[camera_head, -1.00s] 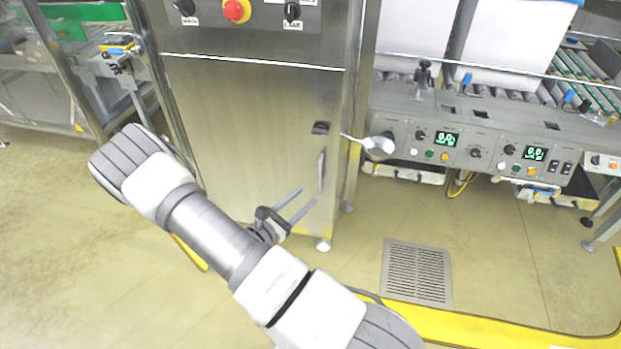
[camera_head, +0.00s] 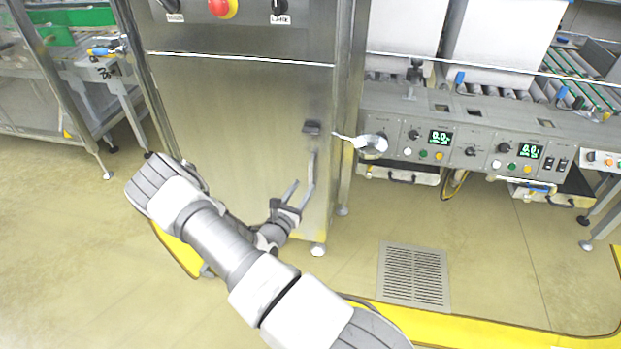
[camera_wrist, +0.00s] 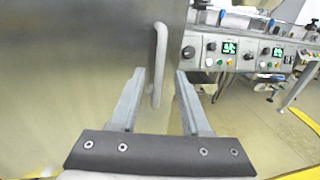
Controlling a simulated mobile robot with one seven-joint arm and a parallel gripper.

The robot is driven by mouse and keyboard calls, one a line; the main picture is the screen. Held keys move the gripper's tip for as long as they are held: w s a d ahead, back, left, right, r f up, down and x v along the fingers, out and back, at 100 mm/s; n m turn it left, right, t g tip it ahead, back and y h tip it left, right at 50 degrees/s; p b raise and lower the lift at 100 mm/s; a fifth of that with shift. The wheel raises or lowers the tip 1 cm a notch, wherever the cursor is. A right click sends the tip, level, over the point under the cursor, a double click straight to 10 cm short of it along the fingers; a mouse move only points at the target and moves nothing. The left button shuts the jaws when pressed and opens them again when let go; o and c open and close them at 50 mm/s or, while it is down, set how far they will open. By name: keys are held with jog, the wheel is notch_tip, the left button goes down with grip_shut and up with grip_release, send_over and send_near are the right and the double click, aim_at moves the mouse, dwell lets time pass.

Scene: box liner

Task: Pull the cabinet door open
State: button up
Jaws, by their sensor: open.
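The cabinet door (camera_head: 235,120) is a brushed steel panel, and it looks shut. Its vertical bar handle (camera_head: 311,178) is near the right edge, below a small dark latch (camera_head: 312,128). My gripper (camera_head: 301,186) is open at the handle's lower part in the head view; one finger overlaps the handle there. In the wrist view the handle (camera_wrist: 159,62) shows ahead, between the two open fingers (camera_wrist: 160,74) and closer to the left one. I cannot tell whether a finger touches it. Nothing is held.
A control panel with a red knob (camera_head: 222,8) sits above the door. To the right stands a conveyor machine with green displays (camera_head: 440,137). A floor drain grate (camera_head: 413,275) and yellow floor edging (camera_head: 470,330) lie at lower right. Open floor lies left.

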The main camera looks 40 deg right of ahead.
aim_at(310, 177)
jog(key=b+x, duration=0.1)
jog(key=x, duration=0.5)
jog(key=shift+w+d, duration=0.15)
jog(key=shift+d, duration=0.2)
grip_shut()
dwell(1.1)
